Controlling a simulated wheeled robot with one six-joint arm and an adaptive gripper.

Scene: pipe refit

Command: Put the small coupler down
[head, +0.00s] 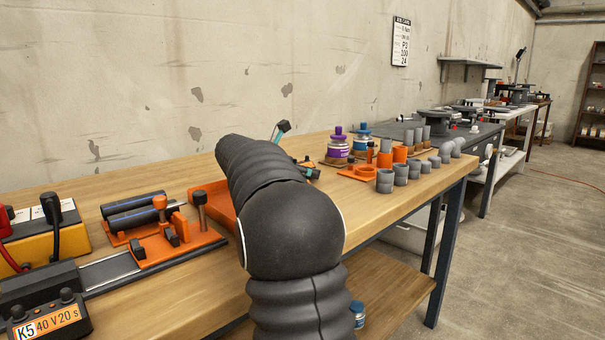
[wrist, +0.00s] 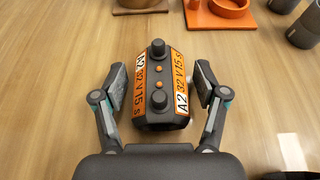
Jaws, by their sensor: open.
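The small coupler (wrist: 160,85) is a dark grey block with two round terminals and orange labels reading "A2 32 V 15 s". In the wrist view it sits on the wooden bench top between the fingers of my gripper (wrist: 159,78). The fingers are open, one on each side, with a narrow gap between each finger and the coupler. In the head view my arm hides most of the gripper, and only a teal-marked finger part (head: 282,130) shows above the bench.
Grey couplers (head: 385,181) and orange fittings (head: 400,153) stand at the bench's right end, near purple and blue cans (head: 337,145). An orange clamp (head: 175,245) with dark pipes and a K5 control box (head: 45,315) are at left. Bench around the coupler is mostly clear.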

